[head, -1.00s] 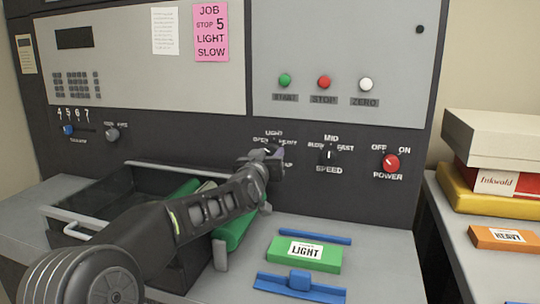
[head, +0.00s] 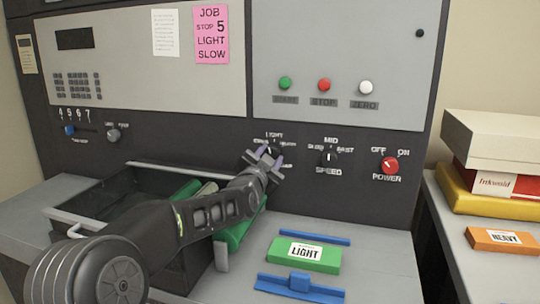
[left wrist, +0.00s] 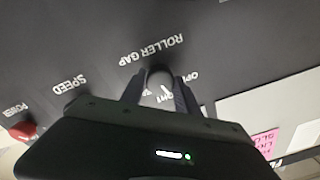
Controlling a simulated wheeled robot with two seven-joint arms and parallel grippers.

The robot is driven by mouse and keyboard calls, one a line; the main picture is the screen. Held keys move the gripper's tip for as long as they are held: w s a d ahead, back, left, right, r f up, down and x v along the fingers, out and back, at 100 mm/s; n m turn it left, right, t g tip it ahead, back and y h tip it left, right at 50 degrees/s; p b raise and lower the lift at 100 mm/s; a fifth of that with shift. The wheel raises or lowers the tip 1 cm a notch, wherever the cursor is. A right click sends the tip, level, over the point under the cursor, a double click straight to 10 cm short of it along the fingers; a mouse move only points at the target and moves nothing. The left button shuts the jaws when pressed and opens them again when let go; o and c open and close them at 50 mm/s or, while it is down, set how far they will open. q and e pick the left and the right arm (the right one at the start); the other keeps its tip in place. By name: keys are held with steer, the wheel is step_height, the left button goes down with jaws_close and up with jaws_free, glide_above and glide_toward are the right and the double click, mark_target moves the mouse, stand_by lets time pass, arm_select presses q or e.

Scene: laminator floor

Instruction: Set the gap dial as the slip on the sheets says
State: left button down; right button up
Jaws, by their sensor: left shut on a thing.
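The gap dial (left wrist: 160,76), under the words ROLLER GAP in the upside-down left wrist view, sits between the fingers of my left gripper (left wrist: 158,92). In the head view my left gripper (head: 265,157) is at the dial on the dark panel, shut on it. LIGHT shows above the dial; the other labels are partly covered and the pointer's setting cannot be told. A white slip (head: 305,251) reading LIGHT lies on the green stack (head: 285,259) on the table. My right gripper is not in view.
The speed knob (head: 330,157) and red power knob (head: 390,164) are to the right. A pink note (head: 211,35) reads JOB, STOP 5, LIGHT, SLOW. An orange pack (head: 502,240) labelled HEAVY lies on the right-hand table. A dark tray (head: 100,205) is below my left arm.

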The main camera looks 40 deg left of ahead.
arm_select(q)
steer(key=shift+m, duration=1.7)
steer(key=c, duration=0.9)
jaws_free()
steer(key=v, duration=0.7)
steer(key=shift+s, duration=0.4)
steer(key=shift+d, duration=0.1)
